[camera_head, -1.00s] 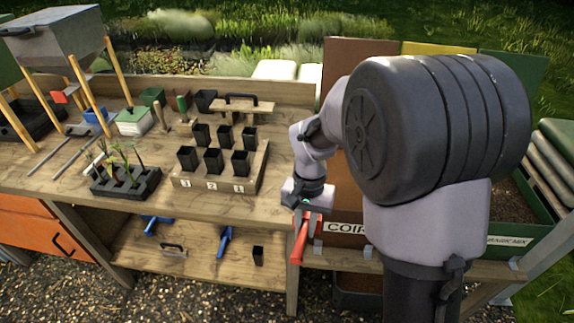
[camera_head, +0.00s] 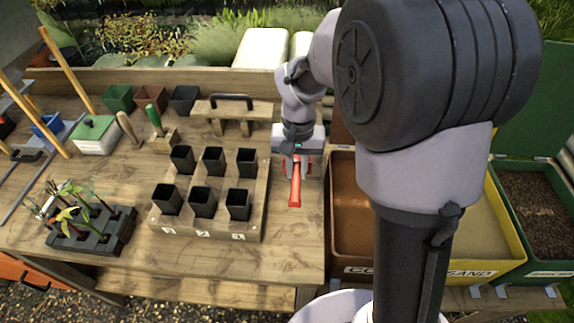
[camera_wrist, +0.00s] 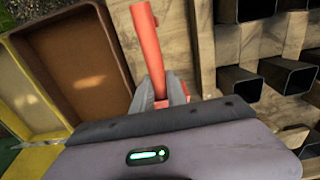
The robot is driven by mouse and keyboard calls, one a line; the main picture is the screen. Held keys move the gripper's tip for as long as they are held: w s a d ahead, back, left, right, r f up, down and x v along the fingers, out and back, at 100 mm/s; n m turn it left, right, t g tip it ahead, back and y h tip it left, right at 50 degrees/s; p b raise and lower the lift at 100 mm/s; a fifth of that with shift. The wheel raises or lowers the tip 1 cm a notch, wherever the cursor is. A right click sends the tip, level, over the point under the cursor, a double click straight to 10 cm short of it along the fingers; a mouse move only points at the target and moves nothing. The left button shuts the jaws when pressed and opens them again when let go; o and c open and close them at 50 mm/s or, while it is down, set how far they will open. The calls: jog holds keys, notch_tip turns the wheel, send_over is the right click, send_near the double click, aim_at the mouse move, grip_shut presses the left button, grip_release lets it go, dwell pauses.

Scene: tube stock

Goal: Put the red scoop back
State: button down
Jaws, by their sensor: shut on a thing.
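The red scoop (camera_head: 295,187) is in my gripper (camera_head: 297,158), at the right end of the wooden bench. In the head view its red handle points toward the camera, beside the wooden pot rack. In the wrist view the red scoop (camera_wrist: 149,45) stands out between the fingers of my gripper (camera_wrist: 163,92), which are shut on it. I cannot tell whether the scoop touches the bench top. Its far end is hidden by the gripper.
A wooden rack (camera_head: 256,222) with several black pots is left of the gripper. Right are a brown-filled bin (camera_head: 340,225), a yellow sand bin (camera_head: 511,245) and a green bin (camera_head: 545,262). A raised wooden stand (camera_head: 232,109) is behind. A black seedling tray (camera_head: 122,235) sits at left.

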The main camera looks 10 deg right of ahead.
jog(key=f+b, duration=0.1)
jog(key=f, duration=0.2)
jog(key=f+b, duration=0.2)
jog(key=f, duration=0.1)
jog(key=f+b, duration=0.1)
jog(key=f, duration=0.3)
jog(key=shift+s+b, duration=0.25)
jog(key=shift+b, duration=0.1)
jog(key=shift+r, duration=0.2)
jog(key=shift+w+f, duration=0.1)
jog(key=shift+f, duration=0.05)
jog(key=c, duration=1.3)
grip_release()
